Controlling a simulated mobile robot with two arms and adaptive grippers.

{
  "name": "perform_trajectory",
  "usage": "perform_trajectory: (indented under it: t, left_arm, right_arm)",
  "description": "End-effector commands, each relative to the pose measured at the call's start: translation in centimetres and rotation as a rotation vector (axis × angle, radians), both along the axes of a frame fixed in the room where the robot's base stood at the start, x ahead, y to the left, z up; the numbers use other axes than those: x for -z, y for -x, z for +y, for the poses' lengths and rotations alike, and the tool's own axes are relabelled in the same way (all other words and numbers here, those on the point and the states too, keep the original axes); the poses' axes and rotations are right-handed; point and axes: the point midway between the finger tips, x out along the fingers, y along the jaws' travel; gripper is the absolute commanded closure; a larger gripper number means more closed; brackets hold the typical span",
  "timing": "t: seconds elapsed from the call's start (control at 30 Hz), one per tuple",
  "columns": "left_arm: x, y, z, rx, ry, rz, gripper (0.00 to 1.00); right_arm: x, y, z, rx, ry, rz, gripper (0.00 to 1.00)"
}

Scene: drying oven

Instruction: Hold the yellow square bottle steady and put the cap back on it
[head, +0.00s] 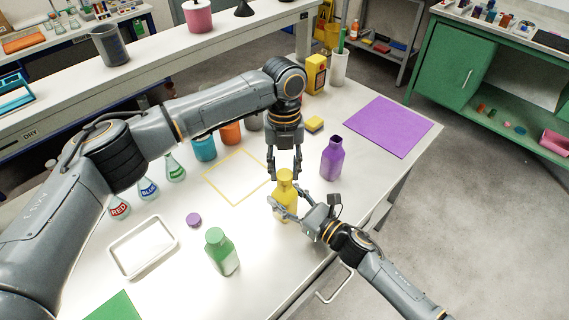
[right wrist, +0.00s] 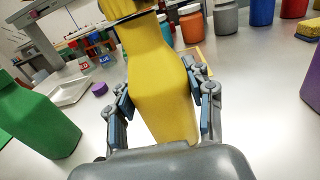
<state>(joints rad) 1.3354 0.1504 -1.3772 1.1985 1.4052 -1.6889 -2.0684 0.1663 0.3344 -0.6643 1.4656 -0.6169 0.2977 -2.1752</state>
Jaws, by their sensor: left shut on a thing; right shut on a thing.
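The yellow square bottle (head: 283,208) stands upright on the white table. My right gripper (head: 290,202) is shut around its body from the front right; its fingers (right wrist: 160,100) press both sides of the bottle (right wrist: 160,85) in the right wrist view. My left gripper (head: 285,176) points down over the bottle's top, shut on the yellow cap (head: 285,174). The cap is at the bottle's mouth; its lower part also shows at the top edge of the right wrist view (right wrist: 118,8). I cannot tell whether it is seated on the neck.
A purple open bottle (head: 332,160) stands to the right, and a green capped bottle (head: 221,252) front left. A purple cap (head: 193,220) and a white tray (head: 142,247) lie left. A yellow outline (head: 238,177) marks bare table behind. A purple mat (head: 388,127) lies back right.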

Motion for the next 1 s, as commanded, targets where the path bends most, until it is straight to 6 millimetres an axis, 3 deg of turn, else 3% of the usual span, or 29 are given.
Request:
perform_trajectory:
  t: [1.0]
  left_arm:
    - [1.2, 0.02, -0.01, 0.0, 0.0, 0.0, 0.74]
  right_arm:
    - [0.02, 0.01, 0.01, 0.0, 0.0, 0.0, 1.0]
